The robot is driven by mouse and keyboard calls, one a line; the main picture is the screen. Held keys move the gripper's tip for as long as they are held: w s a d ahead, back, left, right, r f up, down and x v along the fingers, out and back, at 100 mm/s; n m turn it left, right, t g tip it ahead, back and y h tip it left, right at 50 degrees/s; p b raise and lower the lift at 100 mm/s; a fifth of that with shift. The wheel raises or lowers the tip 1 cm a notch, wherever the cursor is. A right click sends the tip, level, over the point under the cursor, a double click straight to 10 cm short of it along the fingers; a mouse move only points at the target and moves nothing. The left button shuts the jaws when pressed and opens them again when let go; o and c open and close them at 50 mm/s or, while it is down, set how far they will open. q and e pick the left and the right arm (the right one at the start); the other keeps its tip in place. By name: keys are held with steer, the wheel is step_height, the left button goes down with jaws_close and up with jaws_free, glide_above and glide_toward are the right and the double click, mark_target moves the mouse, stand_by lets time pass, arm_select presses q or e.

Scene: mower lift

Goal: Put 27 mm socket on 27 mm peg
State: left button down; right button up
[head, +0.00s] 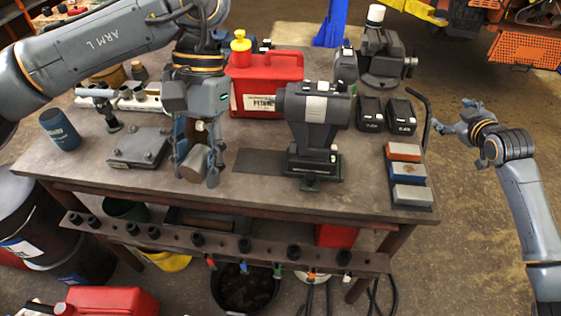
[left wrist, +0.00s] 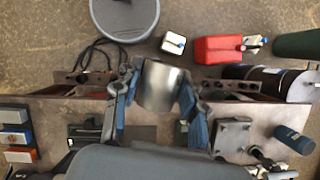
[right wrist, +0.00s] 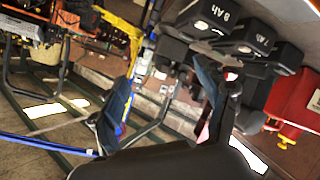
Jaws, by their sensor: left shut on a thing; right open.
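My left gripper (head: 197,172) is shut on a silver cylindrical socket (head: 193,166), held above the front edge of the bench. In the left wrist view the socket (left wrist: 162,88) sits between the two blue-grey fingers, and part of the rail behind it is hidden. The socket's size marking is not legible. A brown peg rail (head: 270,252) runs along the bench front, lower than the socket, with several black sockets (head: 197,239) on it and gaps between them. I cannot tell which peg is the 27 mm one. My right gripper (head: 452,116) is open and empty, off the bench's right side.
The bench (head: 240,190) carries a flat metal plate (head: 138,147), blue cup (head: 60,130), red petrol can (head: 265,83), grey machine (head: 315,120), black batteries (head: 385,114) and a tray of coloured blocks (head: 408,172). A black bucket (head: 245,288) stands below the rail.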

steer(key=s+a+f+n+g+y, duration=0.1)
steer(key=s+a+f+n+y, duration=0.15)
steer(key=a, duration=0.75)
steer(key=s+a+f+n+y, duration=0.1)
steer(key=a+f+y, duration=0.25)
steer(key=a, duration=0.65)
steer(key=n+g+y, duration=0.6)
steer(key=g+y, duration=0.3)
steer(key=y, duration=0.4)
glide_toward(200, 161)
steer(key=w+a, duration=0.1)
steer(key=a, duration=0.2)
steer(key=w+a+f, duration=0.1)
steer(key=a, duration=0.3)
steer(key=w+a+f, duration=0.1)
steer(key=a, duration=0.2)
steer(key=shift+a, duration=0.15)
steer(key=shift+c, duration=0.5)
